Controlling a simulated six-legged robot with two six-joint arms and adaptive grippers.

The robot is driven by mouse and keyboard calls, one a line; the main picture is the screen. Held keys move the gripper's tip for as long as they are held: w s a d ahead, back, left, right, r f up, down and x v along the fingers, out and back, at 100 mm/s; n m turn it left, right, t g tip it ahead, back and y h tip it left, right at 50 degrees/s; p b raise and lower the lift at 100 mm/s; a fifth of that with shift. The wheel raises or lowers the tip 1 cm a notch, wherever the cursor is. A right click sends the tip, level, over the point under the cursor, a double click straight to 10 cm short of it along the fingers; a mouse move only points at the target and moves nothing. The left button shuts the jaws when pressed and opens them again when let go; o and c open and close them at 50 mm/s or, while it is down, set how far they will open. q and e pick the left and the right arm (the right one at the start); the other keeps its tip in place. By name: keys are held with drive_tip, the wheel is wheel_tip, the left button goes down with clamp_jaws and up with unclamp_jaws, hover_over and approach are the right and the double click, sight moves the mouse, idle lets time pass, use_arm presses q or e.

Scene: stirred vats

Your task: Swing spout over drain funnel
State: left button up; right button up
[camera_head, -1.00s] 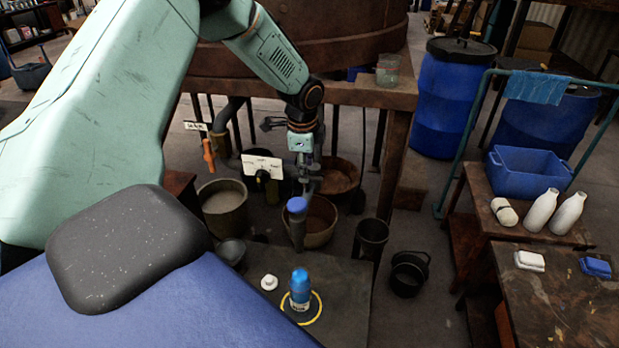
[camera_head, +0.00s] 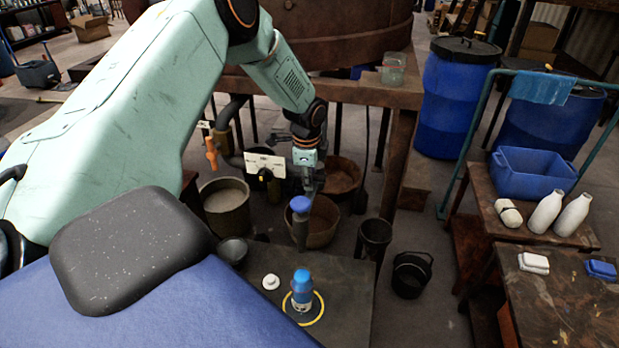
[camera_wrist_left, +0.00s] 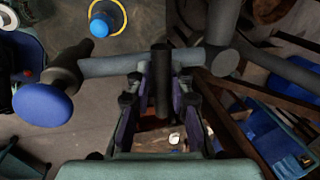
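The spout is a grey pipe; a part of it with a blue round top (camera_head: 300,204) stands over the dark table. In the left wrist view its horizontal pipe (camera_wrist_left: 110,66) crosses above my fingers, with the blue knob (camera_wrist_left: 42,105) at the left. My left gripper (camera_head: 310,185) points down at the pipework. In the left wrist view my left gripper (camera_wrist_left: 160,90) has a finger on each side of a dark rod (camera_wrist_left: 160,75); I cannot tell whether they press on it. A small metal bowl or funnel (camera_head: 232,251) is at the table's left edge; I cannot tell if it is the drain funnel. My right gripper is out of view.
A blue-capped bottle (camera_head: 302,284) stands in a yellow ring on the table, beside a white cap (camera_head: 271,282). Buckets (camera_head: 224,212) and a dark bin (camera_head: 374,238) stand around the pipework. A wooden vat stand (camera_head: 400,150) rises behind. A side bench holds white bottles (camera_head: 545,212).

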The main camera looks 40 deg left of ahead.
use_arm(q)
drive_tip(key=shift+d, duration=0.15)
drive_tip(key=shift+c, duration=0.7)
clamp_jaws()
